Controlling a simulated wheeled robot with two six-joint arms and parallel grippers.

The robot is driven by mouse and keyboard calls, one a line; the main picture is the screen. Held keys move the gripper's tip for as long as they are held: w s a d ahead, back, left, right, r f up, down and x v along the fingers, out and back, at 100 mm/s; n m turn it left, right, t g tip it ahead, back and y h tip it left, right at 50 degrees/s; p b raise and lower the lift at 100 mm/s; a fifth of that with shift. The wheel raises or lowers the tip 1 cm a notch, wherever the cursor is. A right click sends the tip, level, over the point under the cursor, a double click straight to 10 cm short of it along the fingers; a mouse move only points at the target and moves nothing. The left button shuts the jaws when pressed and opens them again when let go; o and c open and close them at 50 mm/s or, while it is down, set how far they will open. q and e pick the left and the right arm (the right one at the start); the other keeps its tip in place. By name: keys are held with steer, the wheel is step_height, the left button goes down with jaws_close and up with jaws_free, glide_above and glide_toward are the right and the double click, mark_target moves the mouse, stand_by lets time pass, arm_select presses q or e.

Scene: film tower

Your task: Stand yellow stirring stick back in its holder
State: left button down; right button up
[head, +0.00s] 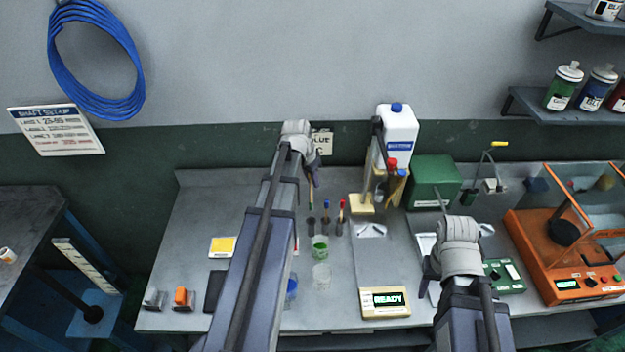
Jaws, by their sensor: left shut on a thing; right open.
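My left gripper (313,166) is at the back of the bench, shut on a thin yellow stirring stick (310,190). The stick hangs down nearly upright below the fingers. Its lower end shows above the leftmost of three small dark holders (311,228); I cannot tell whether it touches. The other two holders carry a blue-topped stick (326,206) and a red-topped stick (341,208). My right gripper (428,283) is open over the front right of the bench, apart from the sticks. Its fingers are partly hidden by its wrist.
A green-filled beaker (320,250) and a clear beaker (321,277) stand in front of the holders. A scale reading READY (385,302), a white jug (398,135) and a green box (434,180) are to the right.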

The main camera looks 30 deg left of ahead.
arm_select(q)
step_height(320, 180, down, 12)
steer(key=b, duration=1.2)
steer(key=shift+f, duration=0.1)
stand_by(0.3)
steer(key=c, duration=0.8)
jaws_free()
steer(key=shift+o, duration=0.2)
steer(key=p+v, duration=0.7)
steer(key=shift+r+p, duration=0.35)
steer(key=shift+r, duration=0.1)
